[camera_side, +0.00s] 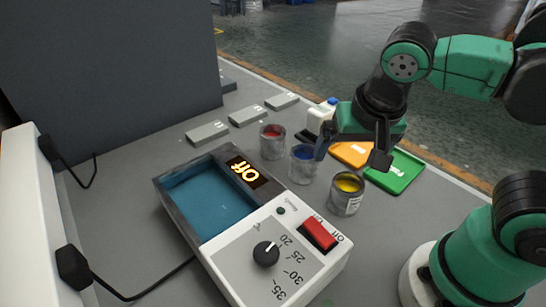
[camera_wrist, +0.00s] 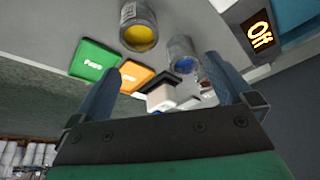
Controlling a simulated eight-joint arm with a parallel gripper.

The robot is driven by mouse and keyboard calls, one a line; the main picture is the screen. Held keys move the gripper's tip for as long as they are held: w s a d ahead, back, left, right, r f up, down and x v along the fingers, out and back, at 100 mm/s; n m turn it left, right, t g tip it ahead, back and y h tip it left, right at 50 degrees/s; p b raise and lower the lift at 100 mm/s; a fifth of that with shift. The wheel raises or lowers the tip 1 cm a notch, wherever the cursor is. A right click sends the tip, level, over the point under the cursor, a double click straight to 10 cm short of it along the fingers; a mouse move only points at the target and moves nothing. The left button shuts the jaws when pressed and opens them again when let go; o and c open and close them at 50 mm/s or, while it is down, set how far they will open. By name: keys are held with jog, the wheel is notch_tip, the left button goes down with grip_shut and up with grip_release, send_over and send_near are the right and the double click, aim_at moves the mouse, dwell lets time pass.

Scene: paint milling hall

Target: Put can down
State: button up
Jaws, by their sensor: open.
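Three open metal cans stand upright on the grey table: a can with red paint (camera_side: 272,143), a can with blue paint (camera_side: 302,166) and a can with yellow paint (camera_side: 345,195). My gripper (camera_side: 351,158) is open and empty, above the table behind the blue and yellow cans. In the wrist view the fingers of my gripper (camera_wrist: 160,64) are spread wide, with no can held between them.
A water bath (camera_side: 225,258) with an "Off" display (camera_side: 248,172) stands in front of the cans. An orange plate (camera_side: 354,153) and a green plate (camera_side: 397,175) lie beneath and right of my gripper. A white bottle (camera_side: 318,116) and several grey blocks (camera_side: 247,116) stand behind.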

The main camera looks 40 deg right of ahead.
jog(key=shift+w+d+f+n+t+y, duration=0.1)
jog(key=shift+w+d+n+t+y, duration=0.25)
jog(key=shift+w+n+t, duration=0.65)
jog(key=shift+w+d+f+n+t+y, duration=0.1)
jog(key=shift+w+d+n+t+y, duration=0.45)
jog(key=shift+n, duration=1)
jog(key=shift+w+d+f+n+t+y, duration=0.1)
jog(key=shift+w+n+t+y, duration=0.2)
jog(key=shift+w+n, duration=0.85)
